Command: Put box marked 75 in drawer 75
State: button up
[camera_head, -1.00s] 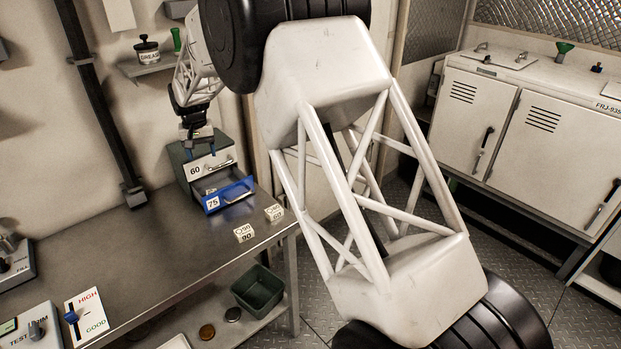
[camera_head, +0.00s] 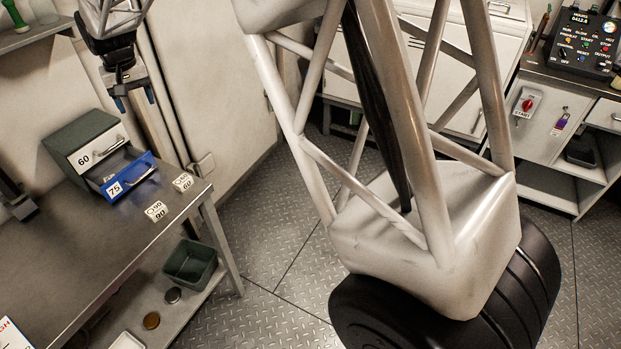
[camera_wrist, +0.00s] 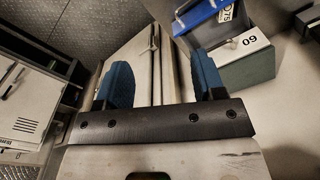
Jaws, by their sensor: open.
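Drawer 75 (camera_head: 132,178), with a blue front, is pulled out of the small green cabinet (camera_head: 80,134) on the steel bench. Its blue front also shows in the wrist view (camera_wrist: 200,13). I cannot clearly make out what lies inside the drawer. No box marked 75 can be made out on the bench; the two white boxes there read 90 (camera_head: 157,212) and 60 (camera_head: 183,182). My gripper (camera_head: 135,99) is above and to the right of the cabinet. Its blue fingers are apart in the wrist view (camera_wrist: 162,82), with nothing between them.
The white drawer 60 (camera_head: 97,153) above drawer 75 is shut. A green bin (camera_head: 190,264) stands on the lower shelf by two small round discs. A control panel (camera_head: 587,42) is at the far right.

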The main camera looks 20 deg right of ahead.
jog(key=s+d+r+m+t, duration=0.1)
jog(key=s+d+r, duration=0.3)
jog(key=s+d, duration=0.65)
jog(key=s+d+r+m, duration=0.1)
jog(key=s+d+r, duration=0.45)
jog(key=d, duration=0.85)
jog(key=s+d+f, duration=0.2)
jog(key=s+d, duration=0.3)
jog(key=s, duration=0.4)
jog(key=s+d+f+m, duration=0.1)
jog(key=s+d+f, duration=0.2)
jog(key=s, duration=0.6)
jog(key=s+d+f+t, duration=0.1)
jog(key=s+d+f, duration=0.1)
jog(key=s+d, duration=0.4)
jog(key=s, duration=0.3)
jog(key=shift+d+f+m, duration=0.2)
jog(key=shift+d+m, duration=0.1)
